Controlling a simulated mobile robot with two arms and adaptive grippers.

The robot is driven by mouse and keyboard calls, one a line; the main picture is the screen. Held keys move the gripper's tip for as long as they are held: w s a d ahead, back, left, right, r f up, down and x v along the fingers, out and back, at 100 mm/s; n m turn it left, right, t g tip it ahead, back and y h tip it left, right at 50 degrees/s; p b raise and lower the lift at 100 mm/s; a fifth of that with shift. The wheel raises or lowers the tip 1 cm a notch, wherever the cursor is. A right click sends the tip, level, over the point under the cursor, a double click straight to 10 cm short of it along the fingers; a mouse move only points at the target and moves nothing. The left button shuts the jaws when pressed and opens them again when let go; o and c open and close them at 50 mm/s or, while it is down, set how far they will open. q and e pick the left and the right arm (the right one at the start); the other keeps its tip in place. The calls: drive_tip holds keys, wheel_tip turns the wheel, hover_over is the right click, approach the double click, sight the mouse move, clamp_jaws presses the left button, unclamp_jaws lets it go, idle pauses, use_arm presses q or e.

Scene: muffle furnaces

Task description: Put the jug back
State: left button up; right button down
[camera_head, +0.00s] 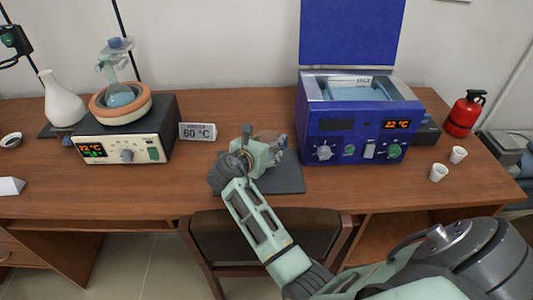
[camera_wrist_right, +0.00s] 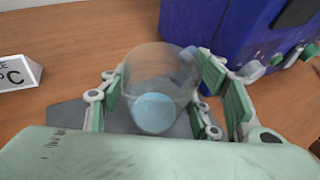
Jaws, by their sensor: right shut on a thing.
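The clear glass jug (camera_wrist_right: 152,82) shows in the right wrist view between the fingers of my right gripper (camera_wrist_right: 168,98), with a pale blue round patch inside it. My right gripper is shut on it, with fingers on both sides. In the head view the same gripper (camera_head: 262,156) hides most of the jug (camera_head: 268,136). The jug is over or on a dark grey mat (camera_head: 288,181) left of the blue water bath (camera_head: 357,120). I cannot tell whether its base touches the mat. My left gripper is not in view.
A heating mantle with a flask (camera_head: 121,97) stands on a white control box (camera_head: 122,150) at left, beside a "60 °C" sign (camera_head: 198,131). A white flask (camera_head: 62,98) is further left. White cups (camera_head: 439,172) and a red extinguisher (camera_head: 465,114) are at right. A chair (camera_head: 268,236) is below.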

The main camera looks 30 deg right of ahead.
drive_tip(key=shift+f, duration=1.8)
drive_tip(key=shift+f, duration=0.1)
drive_tip(key=c, duration=0.6)
unclamp_jaws()
